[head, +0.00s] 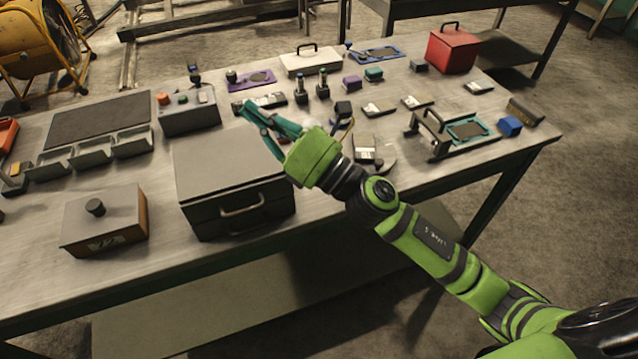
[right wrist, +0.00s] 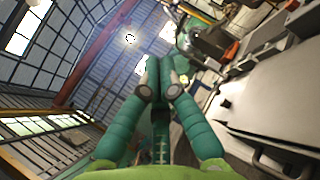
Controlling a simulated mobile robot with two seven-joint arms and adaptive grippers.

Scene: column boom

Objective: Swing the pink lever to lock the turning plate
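My right gripper (head: 246,108) is green with teal fingers and hangs over the table, above the back right of the large grey lidded box. In the right wrist view its fingertips (right wrist: 160,64) come together with nothing between them. A flat, rounded grey piece (head: 386,160) shows partly behind my right wrist; I cannot tell whether it is the turning plate. I cannot make out a pink lever in either view; my arm and gripper hide part of the table. My left gripper is not in view.
The large grey box (head: 232,172) with a front handle stands below my right gripper. A button box (head: 190,118) stands behind it. A handled fixture with a teal frame (head: 440,143) and a red box (head: 452,52) are to the right. The table's front edge is mostly clear.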

